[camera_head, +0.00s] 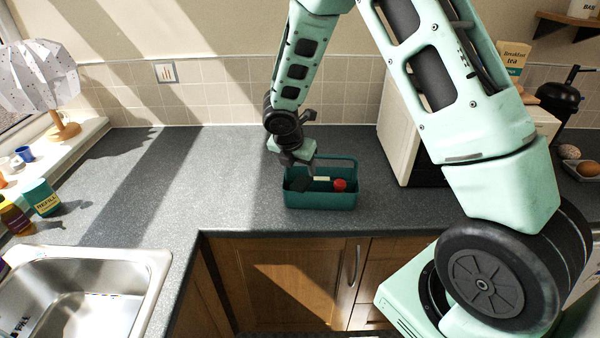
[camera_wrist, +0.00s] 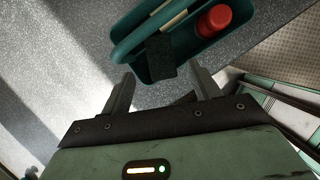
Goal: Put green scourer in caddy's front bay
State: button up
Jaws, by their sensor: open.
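The teal caddy (camera_head: 320,201) stands on the grey worktop, its handle arching over it. A dark green scourer (camera_wrist: 160,56) is inside its left part, beside a red-capped item (camera_wrist: 214,20). In the head view the scourer (camera_head: 299,185) appears on the front side of the handle, tilted; I cannot tell if it rests on the floor of the bay. My gripper (camera_wrist: 162,90) is open and empty, its fingers spread just short of the scourer, with a gap between. In the head view my gripper (camera_head: 304,165) is over the caddy's left end.
A cream strip-like item (camera_head: 321,178) lies in the caddy behind the handle. A white appliance (camera_head: 397,125) stands to the right. The sink (camera_head: 85,295) is at the front left, with a yellow-and-teal tub (camera_head: 41,197) behind it. The worktop left of the caddy is clear.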

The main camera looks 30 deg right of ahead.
jog(key=v, duration=0.7)
jog(key=s+a+r+m+y, duration=0.1)
jog(key=s+a+r+m, duration=0.15)
jog(key=s+a, duration=0.2)
jog(key=s+a+r+m+g+y, duration=0.1)
jog(key=s+a+m, duration=0.2)
jog(key=s+a, duration=0.15)
jog(key=s+a+r+m+y, duration=0.1)
jog(key=s+a+r+m, duration=0.1)
jog(key=s+a, duration=0.3)
jog(key=s+a+m, duration=0.3)
jog(key=s+m, duration=0.1)
jog(key=s, duration=0.4)
jog(key=s+a+r+m+g+y, duration=0.1)
jog(key=s+a+m, duration=0.3)
jog(key=s, duration=0.4)
jog(key=shift+r+m+y, duration=0.3)
jog(key=shift+r+m, duration=0.05)
jog(key=shift+m, duration=0.1)
jog(key=shift+w+a, duration=0.1)
